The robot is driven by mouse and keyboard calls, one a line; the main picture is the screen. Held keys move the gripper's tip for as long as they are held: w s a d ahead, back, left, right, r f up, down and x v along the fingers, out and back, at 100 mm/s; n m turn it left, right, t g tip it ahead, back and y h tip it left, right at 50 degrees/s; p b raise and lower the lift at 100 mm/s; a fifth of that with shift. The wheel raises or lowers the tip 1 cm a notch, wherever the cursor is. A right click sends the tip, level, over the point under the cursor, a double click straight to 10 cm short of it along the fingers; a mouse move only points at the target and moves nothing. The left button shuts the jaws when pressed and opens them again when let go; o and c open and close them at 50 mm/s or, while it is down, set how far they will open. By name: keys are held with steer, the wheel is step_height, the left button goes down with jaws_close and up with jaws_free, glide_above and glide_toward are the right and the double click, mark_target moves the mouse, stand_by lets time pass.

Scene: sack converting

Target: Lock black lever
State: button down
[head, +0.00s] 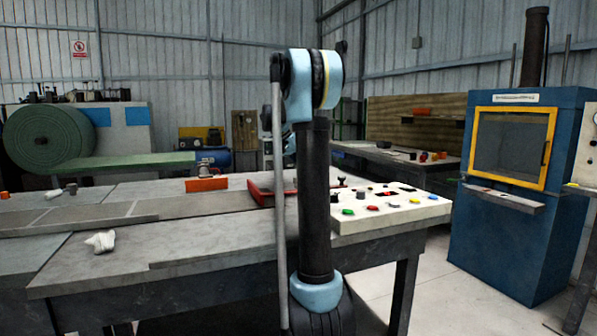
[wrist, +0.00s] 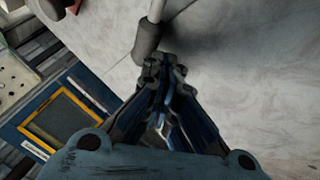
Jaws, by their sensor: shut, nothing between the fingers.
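The lever shows in the wrist view as a pale rod (wrist: 157,11) with a dark, blackish grip (wrist: 146,42) at its near end. My gripper (wrist: 163,75) is shut and empty, its fingertips just below the grip in the picture. Whether they touch it I cannot tell. In the head view a long thin grey rod (head: 279,190) with a dark upper end (head: 276,68) stands upright beside my arm; it looks like the same lever. The lever's base and any lock are not clear.
A grey worktable (head: 180,262) spans the front left, with a white crumpled piece (head: 101,242) on it. A button panel (head: 394,208) sits at its right end. A blue machine (head: 516,246) with a yellow-framed window stands right. Open floor lies between.

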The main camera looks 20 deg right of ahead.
steer(key=shift+s+d, duration=1.1)
steer(key=shift+s, duration=0.15)
steer(key=shift+s+d, duration=0.25)
steer(key=shift+s, duration=0.2)
steer(key=shift+s, duration=0.1)
steer(key=shift+r, duration=0.15)
steer(key=v, duration=1.2)
steer(key=shift+w, duration=0.2)
